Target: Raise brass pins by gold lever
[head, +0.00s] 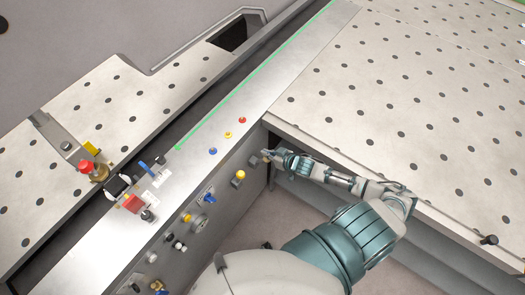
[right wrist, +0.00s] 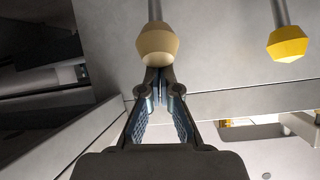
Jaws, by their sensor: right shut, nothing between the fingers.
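A gold-tan lever knob (right wrist: 157,45) on a grey rod is in the upper middle of the right wrist view. My right gripper (right wrist: 157,84) is shut and empty, its fingertips just below the knob; I cannot tell whether they touch it. In the head view the right gripper (head: 267,155) is at the front panel's far end, and its fingers hide the knob there. A bright yellow knob (right wrist: 288,44) stands beside the gold one, and shows in the head view (head: 240,175). I cannot make out brass pins on the perforated table (head: 420,110). My left gripper is out of view.
The control panel (head: 215,215) carries several knobs and switches, including a blue handle (head: 209,198). Blue, yellow and red buttons (head: 242,120) sit on the strip above. The table edge (head: 330,150) runs close beside my right arm.

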